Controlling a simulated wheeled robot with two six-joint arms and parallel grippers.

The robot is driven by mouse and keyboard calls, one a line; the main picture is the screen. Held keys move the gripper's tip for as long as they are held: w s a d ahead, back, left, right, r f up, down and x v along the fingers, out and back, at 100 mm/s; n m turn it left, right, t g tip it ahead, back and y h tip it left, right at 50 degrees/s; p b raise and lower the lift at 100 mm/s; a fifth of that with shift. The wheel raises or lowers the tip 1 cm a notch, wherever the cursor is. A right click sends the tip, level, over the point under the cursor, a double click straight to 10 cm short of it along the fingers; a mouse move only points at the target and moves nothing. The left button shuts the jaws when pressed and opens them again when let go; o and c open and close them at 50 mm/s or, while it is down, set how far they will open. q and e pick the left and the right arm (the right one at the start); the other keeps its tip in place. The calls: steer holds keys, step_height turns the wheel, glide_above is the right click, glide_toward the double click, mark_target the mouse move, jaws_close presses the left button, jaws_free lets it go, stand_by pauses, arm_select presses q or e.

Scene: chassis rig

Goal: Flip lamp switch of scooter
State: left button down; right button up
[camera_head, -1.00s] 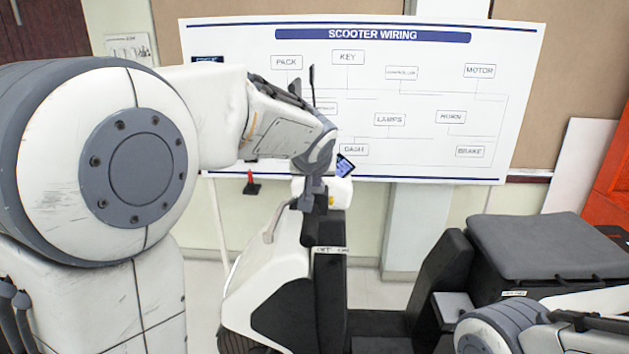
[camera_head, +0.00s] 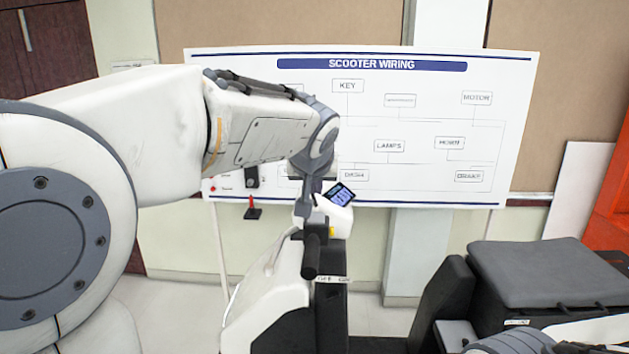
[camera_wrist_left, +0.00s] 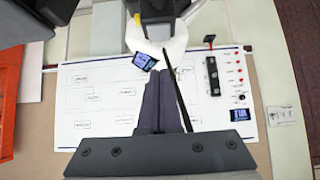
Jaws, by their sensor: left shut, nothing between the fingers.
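The scooter (camera_head: 262,295) stands in the middle of the head view, with a white front, a black hand grip (camera_head: 311,258) and a lit dash display (camera_head: 341,195). A small yellow part (camera_head: 332,231) shows on the white steering head below the display. I cannot make out for sure which part is the lamp switch. My left gripper (camera_head: 315,200) is shut and empty, pointing down beside the display, just above the grip. In the left wrist view its fingers (camera_wrist_left: 166,82) end close to the display (camera_wrist_left: 145,61) and white head. I cannot tell whether they touch.
A wiring board (camera_head: 440,125) stands behind the scooter. A red-handled switch (camera_head: 253,208) is at its lower left edge. A black seat (camera_head: 545,275) and box are at the right. Part of my right arm shows at the lower right. An orange panel (camera_head: 612,200) is far right.

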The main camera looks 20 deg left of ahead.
arm_select(q)
steer(key=v, duration=0.3)
steer(key=b+v, duration=0.1)
steer(key=v, duration=0.2)
steer(key=shift+s+f, duration=0.2)
steer(key=shift+f, duration=0.1)
